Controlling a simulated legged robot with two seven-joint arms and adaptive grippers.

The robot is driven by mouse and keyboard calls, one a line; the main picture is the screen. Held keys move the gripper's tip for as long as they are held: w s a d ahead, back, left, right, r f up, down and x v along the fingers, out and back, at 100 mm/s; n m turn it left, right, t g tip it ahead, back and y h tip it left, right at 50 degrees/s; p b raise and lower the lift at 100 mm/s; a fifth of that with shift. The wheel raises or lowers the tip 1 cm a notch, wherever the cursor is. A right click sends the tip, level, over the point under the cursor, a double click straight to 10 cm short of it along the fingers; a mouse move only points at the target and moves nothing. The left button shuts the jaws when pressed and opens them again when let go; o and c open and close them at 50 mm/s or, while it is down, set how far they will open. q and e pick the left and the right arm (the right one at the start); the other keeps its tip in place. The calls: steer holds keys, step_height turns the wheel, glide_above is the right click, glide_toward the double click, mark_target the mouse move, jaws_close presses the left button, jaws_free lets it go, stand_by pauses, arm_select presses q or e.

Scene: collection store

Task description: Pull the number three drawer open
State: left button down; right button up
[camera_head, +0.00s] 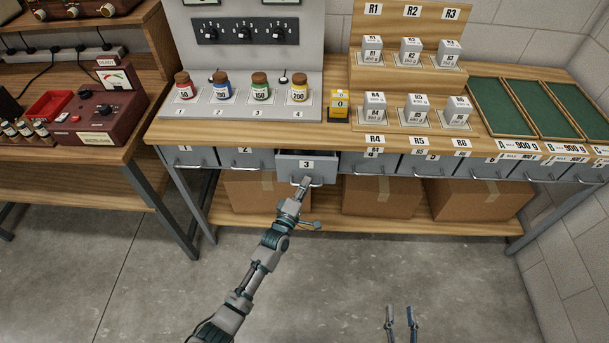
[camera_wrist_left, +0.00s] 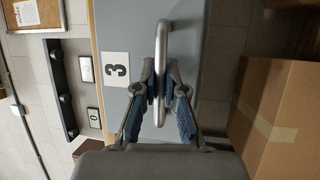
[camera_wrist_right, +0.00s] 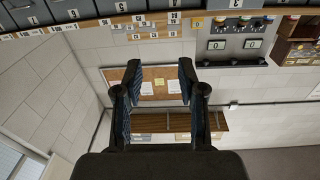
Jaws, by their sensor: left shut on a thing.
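The number three drawer (camera_head: 308,166) is grey with a white label "3" and a metal bar handle. It stands out a little from the row of drawers under the bench. My left gripper (camera_head: 304,184) is at its handle. In the left wrist view my left gripper (camera_wrist_left: 162,92) is shut around the handle (camera_wrist_left: 165,50), beside the label (camera_wrist_left: 117,70). My right gripper (camera_head: 401,318) is low over the floor at the bottom of the head view, away from the drawers. In the right wrist view my right gripper (camera_wrist_right: 158,80) is open, with nothing between its fingers.
Drawer 2 (camera_head: 246,158) and drawer 4 (camera_head: 372,163) flank it, both closed. Cardboard boxes (camera_head: 383,196) stand on the shelf below. Several jars (camera_head: 260,87) and labelled blocks (camera_head: 375,105) stand on the bench (camera_head: 340,131). The floor in front is clear.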

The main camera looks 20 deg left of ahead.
steer(key=s+d+f+g+h+p, duration=0.2)
steer(key=s+d+f+g+p, duration=0.2)
steer(key=s+f+g, duration=0.35)
steer(key=s+d+f+g+h+p, duration=0.25)
steer(key=s+f+g+p, duration=0.2)
steer(key=s+g, duration=0.5)
arm_select(q)
steer(key=s+d, duration=0.3)
steer(key=s, duration=0.8)
steer(key=s+d+p, duration=0.1)
steer(key=s+d, duration=0.2)
steer(key=s, duration=0.9)
steer(key=shift+d+f, duration=0.15)
steer(key=shift+f, duration=0.1)
arm_select(e)
step_height(320, 180, down, 8)
steer(key=t, duration=0.1)
steer(key=shift+d+t, duration=0.15)
steer(key=shift+t, duration=0.15)
arm_select(q)
steer(key=c, duration=1.3)
jaws_free()
steer(key=shift+c, duration=0.2)
steer(key=shift+o, duration=0.6)
arm_select(e)
steer(key=shift+w, duration=0.1)
